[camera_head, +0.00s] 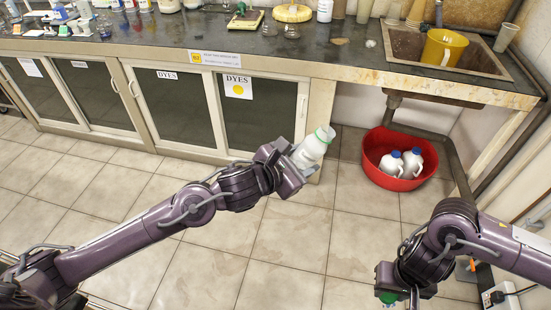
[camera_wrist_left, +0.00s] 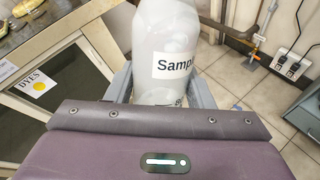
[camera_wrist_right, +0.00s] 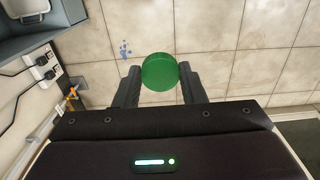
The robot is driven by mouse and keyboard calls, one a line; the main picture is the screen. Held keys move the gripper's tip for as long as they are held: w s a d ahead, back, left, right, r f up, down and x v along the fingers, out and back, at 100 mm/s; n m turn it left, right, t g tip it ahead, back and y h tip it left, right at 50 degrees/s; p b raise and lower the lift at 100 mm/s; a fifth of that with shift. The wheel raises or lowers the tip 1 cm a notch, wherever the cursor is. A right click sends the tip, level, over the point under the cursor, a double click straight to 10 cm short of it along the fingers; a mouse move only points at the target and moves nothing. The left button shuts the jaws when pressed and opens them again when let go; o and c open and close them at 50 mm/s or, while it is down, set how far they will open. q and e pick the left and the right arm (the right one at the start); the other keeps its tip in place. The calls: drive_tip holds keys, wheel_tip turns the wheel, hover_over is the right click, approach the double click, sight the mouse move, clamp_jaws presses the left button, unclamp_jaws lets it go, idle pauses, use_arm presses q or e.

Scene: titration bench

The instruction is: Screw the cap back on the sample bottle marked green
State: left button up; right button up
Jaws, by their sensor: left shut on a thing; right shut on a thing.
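A white sample bottle (camera_head: 311,148) with a green band near its neck is held in my left gripper (camera_head: 290,160), in front of the bench. It is tilted a little to the right in the head view. In the left wrist view the bottle (camera_wrist_left: 166,45) stands between the two fingers, with a label starting "Samp"; its top is cut off there. My right gripper (camera_wrist_right: 158,80) is shut on a round green cap (camera_wrist_right: 160,71). In the head view the cap (camera_head: 388,297) is low at the right, below my right wrist, well apart from the bottle.
A red basin (camera_head: 375,181) on the floor holds two white jugs with blue caps (camera_head: 393,163). The bench top (camera_head: 250,42) carries glassware, bottles and a sink with a yellow jug (camera_head: 443,48). A power outlet (camera_head: 500,293) is at the lower right. Open tiled floor lies between my arms.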

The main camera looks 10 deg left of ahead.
use_arm(q)
drive_tip(key=w+m, duration=0.1)
drive_tip(key=w+f+m+g, duration=0.1)
drive_tip(key=m+g, duration=0.1)
drive_tip(key=shift+w+d+f+m+y, duration=0.3)
drive_tip(key=shift+w+d+f+m, duration=0.05)
drive_tip(key=shift+w+m, duration=0.05)
drive_tip(key=a, duration=0.1)
drive_tip(key=w+a+m+g+y, duration=0.1)
drive_tip(key=a, duration=0.1)
drive_tip(key=w+a+m, duration=0.1)
drive_tip(key=a, duration=0.1)
drive_tip(key=shift+w+f+y, duration=0.25)
drive_tip(key=shift+f+y, duration=0.05)
drive_tip(key=shift+y, duration=0.1)
use_arm(e)
drive_tip(key=shift+w+a, duration=0.1)
drive_tip(key=w+a+r+n+y, duration=0.6)
drive_tip(key=w+a+r+n, duration=0.1)
drive_tip(key=w+r, duration=0.4)
drive_tip(key=w+a+r+n+y, duration=0.6)
drive_tip(key=w+r+n, duration=0.3)
drive_tip(key=w+r, duration=0.2)
drive_tip(key=shift+w+a+n, duration=0.4)
drive_tip(key=shift+w+a, duration=0.35)
drive_tip(key=shift+w, duration=0.35)
drive_tip(key=shift+x, duration=1.75)
idle(1.2)
